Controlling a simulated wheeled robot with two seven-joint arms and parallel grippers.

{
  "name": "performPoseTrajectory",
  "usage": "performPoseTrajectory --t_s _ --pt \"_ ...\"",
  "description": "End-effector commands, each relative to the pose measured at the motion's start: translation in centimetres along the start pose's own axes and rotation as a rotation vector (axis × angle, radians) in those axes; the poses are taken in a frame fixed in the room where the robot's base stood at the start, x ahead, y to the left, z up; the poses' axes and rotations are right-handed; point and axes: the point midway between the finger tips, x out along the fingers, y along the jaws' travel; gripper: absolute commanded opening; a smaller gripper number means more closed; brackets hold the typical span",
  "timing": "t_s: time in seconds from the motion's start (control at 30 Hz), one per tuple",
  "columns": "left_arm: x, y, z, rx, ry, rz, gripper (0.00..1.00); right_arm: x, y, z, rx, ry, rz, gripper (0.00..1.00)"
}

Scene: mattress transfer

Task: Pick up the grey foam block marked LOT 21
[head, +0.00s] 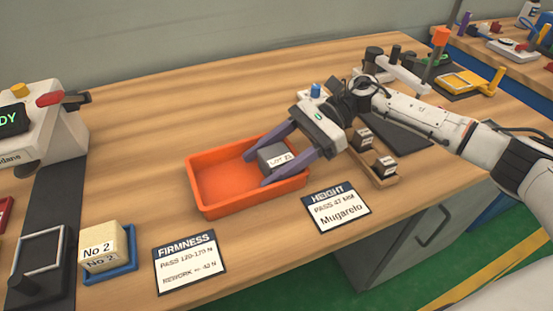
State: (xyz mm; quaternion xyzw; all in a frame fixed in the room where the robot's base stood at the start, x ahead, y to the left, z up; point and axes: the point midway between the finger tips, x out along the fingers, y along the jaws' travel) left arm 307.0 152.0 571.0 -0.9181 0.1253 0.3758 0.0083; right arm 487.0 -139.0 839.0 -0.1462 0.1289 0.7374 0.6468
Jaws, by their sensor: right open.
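The grey foam block (271,154) with a white LOT 21 label is at the right end of the orange tray (207,208). My right gripper (257,169) reaches in from the right. Its two purple fingers are open, one on the far side of the block and one on the near side. The fingers hide part of the block, and I cannot tell whether they touch it. The block's underside is hidden. My left gripper is not in view.
A HEIGHT card (337,205) and a FIRMNESS card (188,262) lie in front of the tray. A wooden holder (382,180) with dark blocks sits right of it. A foam block marked No 2 (103,246) stands at left. The table behind the tray is clear.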

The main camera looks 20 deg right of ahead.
Motion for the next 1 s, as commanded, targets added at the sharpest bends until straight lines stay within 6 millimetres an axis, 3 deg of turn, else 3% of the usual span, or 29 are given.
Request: performPoseTrajectory --t_s 0.13,0.37,0.57,1.0 --pt "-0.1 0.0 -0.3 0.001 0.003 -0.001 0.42 1.4 0.0 0.0 0.0 0.0 0.0 0.55" --pt "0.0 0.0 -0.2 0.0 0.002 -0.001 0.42 1.6 0.0 0.0 0.0 0.001 -0.001 0.55" --pt "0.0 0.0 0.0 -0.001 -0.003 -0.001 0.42 1.5 0.0 0.0 0.0 0.001 -0.001 0.24" --pt "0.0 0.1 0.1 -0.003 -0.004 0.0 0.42 1.1 -0.1 1.0 -0.003 0.0 -0.002 0.23"
